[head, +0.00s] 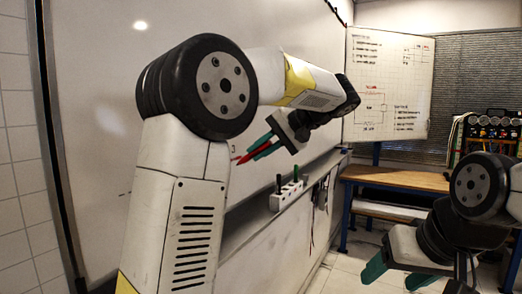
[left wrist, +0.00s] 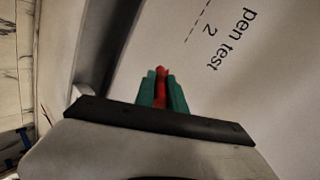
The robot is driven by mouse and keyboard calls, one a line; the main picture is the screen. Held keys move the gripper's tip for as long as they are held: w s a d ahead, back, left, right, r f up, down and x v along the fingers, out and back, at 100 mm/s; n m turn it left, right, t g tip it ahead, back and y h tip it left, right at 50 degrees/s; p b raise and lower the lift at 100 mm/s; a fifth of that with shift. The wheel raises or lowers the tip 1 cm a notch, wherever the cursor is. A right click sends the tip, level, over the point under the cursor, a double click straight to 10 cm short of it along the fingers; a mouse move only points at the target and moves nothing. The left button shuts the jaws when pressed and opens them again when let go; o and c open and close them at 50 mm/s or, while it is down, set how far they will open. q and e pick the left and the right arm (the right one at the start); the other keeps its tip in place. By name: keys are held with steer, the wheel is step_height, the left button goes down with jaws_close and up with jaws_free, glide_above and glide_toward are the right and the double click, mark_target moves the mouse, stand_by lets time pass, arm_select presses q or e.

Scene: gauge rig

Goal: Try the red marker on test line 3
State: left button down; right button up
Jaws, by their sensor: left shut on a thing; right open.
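My left gripper (head: 262,149) is shut on the red marker (head: 245,158), which points left toward the whiteboard (head: 110,100). In the left wrist view the marker (left wrist: 161,88) sits between the green fingers (left wrist: 162,92). A "3" (head: 233,149) shows on the board close to the marker's tip; my left arm hides most of the board beside it. In the left wrist view the board (left wrist: 265,90) carries "pen test 2" and a dashed line. I cannot tell whether the tip touches the board. My right gripper (head: 394,275) is open and empty at the lower right.
A white holder (head: 287,197) with dark and green-topped markers is on the ledge below the board. A wooden bench (head: 400,179) stands behind on the right, with a gauge panel (head: 487,133) at the far right. A written panel (head: 390,85) hangs at the back.

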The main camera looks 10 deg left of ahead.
arm_select(q)
steer(key=shift+s+d, duration=0.15)
steer(key=shift+d, duration=0.35)
steer(key=shift+s+d, duration=0.3)
steer(key=shift+d, duration=0.4)
steer(key=shift+s+d, duration=0.25)
steer(key=shift+d, duration=0.45)
